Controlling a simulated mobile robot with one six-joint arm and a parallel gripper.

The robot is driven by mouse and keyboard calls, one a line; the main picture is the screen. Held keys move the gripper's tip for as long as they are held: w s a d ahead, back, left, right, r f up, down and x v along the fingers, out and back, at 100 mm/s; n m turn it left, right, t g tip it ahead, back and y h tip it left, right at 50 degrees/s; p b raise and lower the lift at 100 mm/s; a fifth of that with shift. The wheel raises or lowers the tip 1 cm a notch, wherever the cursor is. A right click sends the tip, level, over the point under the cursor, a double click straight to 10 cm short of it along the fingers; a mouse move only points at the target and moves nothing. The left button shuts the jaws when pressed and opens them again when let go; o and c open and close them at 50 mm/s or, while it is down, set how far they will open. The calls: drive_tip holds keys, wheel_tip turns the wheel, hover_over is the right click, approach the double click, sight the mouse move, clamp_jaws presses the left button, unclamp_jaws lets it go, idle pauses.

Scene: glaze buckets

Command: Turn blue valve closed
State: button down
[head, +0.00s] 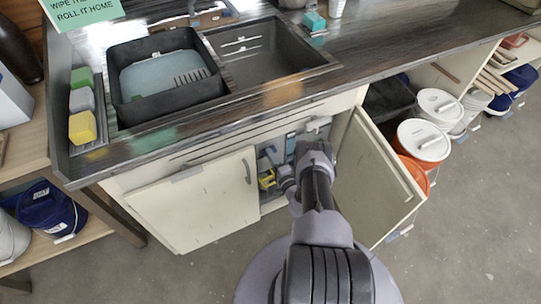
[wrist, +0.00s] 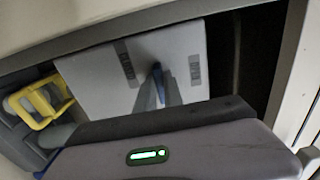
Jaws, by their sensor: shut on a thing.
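In the head view my arm reaches into the open cupboard under the sink, and the wrist hides the valve and the fingertips.
A yellow-handled thing (wrist: 42,102) stands left of the panel, also seen in the head view (head: 267,179). The left cupboard door (head: 195,205) is beside the opening. The right door (head: 375,180) stands open close to my arm. White-lidded buckets (head: 424,141) stand farther right.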

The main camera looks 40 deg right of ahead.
idle(0.5)
drive_tip(key=c, duration=1.5)
unclamp_jaws()
drive_tip(key=shift+o, duration=0.2)
drive_tip(key=p+v, duration=0.5)
drive_tip(key=v, duration=1.2)
drive_tip(key=shift+s, duration=0.2)
drive_tip(key=shift+a, duration=0.1)
